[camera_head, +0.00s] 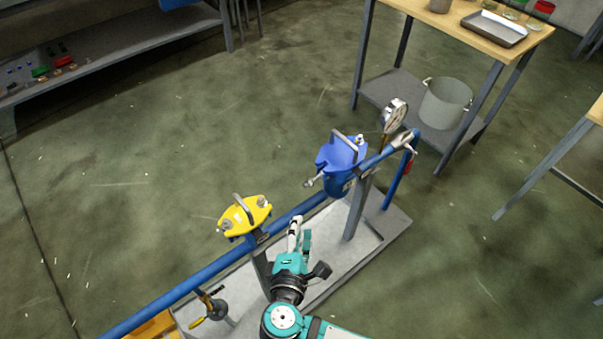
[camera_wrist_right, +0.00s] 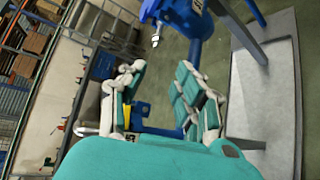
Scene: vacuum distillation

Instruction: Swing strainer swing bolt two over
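The blue strainer (camera_head: 341,157) with a lid handle stands on the blue pipe in the head view. One swing bolt (camera_head: 312,182) sticks out sideways at its left; another (camera_head: 360,140) is at its far right side. The yellow strainer (camera_head: 243,217) is further left, with a bolt at each end of its lid. My right gripper (camera_head: 300,235) is between the two strainers, near the pipe, apart from both bolts of the blue one. In the right wrist view its fingers (camera_wrist_right: 162,68) are spread and empty; the blue strainer (camera_wrist_right: 184,18) and its swing bolt (camera_wrist_right: 156,38) lie beyond them. My left gripper is not visible.
The blue pipe (camera_head: 175,291) runs diagonally over a grey base plate (camera_head: 385,231). A pressure gauge (camera_head: 395,115) stands right of the blue strainer. A valve (camera_head: 217,309) sits at the lower left. A table (camera_head: 527,44) and a pot (camera_head: 446,101) are behind; floor at left is clear.

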